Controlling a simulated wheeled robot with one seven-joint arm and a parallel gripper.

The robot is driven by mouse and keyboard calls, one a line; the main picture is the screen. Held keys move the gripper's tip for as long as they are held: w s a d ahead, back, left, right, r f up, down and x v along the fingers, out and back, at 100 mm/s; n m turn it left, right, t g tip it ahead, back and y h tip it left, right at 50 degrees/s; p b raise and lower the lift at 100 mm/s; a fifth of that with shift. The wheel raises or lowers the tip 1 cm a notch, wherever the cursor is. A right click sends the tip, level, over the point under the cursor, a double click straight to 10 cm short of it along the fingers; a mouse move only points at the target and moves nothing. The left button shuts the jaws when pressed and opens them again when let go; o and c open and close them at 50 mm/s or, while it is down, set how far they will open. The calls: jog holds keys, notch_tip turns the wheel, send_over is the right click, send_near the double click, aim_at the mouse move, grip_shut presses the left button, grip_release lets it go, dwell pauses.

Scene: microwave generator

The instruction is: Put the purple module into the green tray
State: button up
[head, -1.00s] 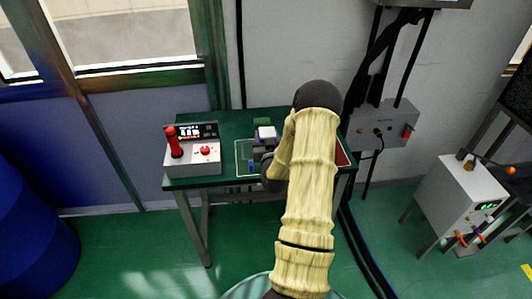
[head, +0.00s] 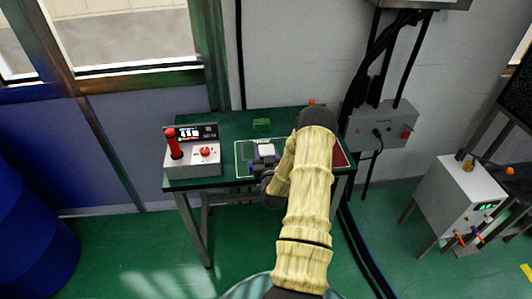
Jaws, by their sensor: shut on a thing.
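The purple module (head: 266,149), with a pale top face, is in my gripper (head: 264,166). My gripper is shut on it above the green tray. The green tray (head: 241,148) is a green area with a thin white outline at the middle of the green table. Whether the module touches the tray is too small to tell. My yellow-sleeved arm hides the right part of the tray, and the fingertips are hardly visible.
A small green block (head: 262,125) sits behind the tray. A red area (head: 340,157) lies right, partly behind my arm. A small orange thing (head: 312,102) shows at the back edge.

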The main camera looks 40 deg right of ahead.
jog(key=o, duration=0.7)
jog(key=shift+f, duration=0.1)
jog(key=o, duration=0.4)
jog(key=shift+o, duration=0.2)
jog(key=shift+s+a, duration=0.1)
jog(key=b+v, duration=0.2)
jog(key=v, duration=1)
jog(key=shift+b, duration=0.3)
